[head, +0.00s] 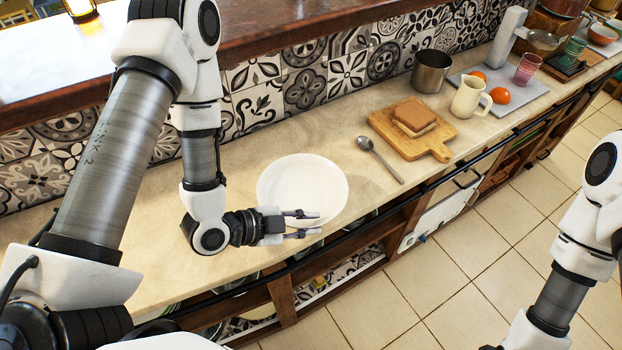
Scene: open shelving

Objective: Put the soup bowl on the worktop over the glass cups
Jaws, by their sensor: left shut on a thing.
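The soup bowl (300,182) is white, round and upright, near the front edge of the pale worktop (235,172). Whether it rests on the worktop or hangs slightly above it is hard to tell. My left gripper (303,224) is shut on its near rim. The shelves (284,298) below the worktop hold items partly hidden by its edge; I cannot clearly make out the glass cups there. My right arm enters at the right edge, and its fingertips are out of view.
A spoon (379,160), a cutting board (433,146) with bread (413,117), a metal pot (431,73) and a cream jug (468,98) stand right of the bowl. A tiled wall (304,88) runs behind. The worktop left of the bowl is bare.

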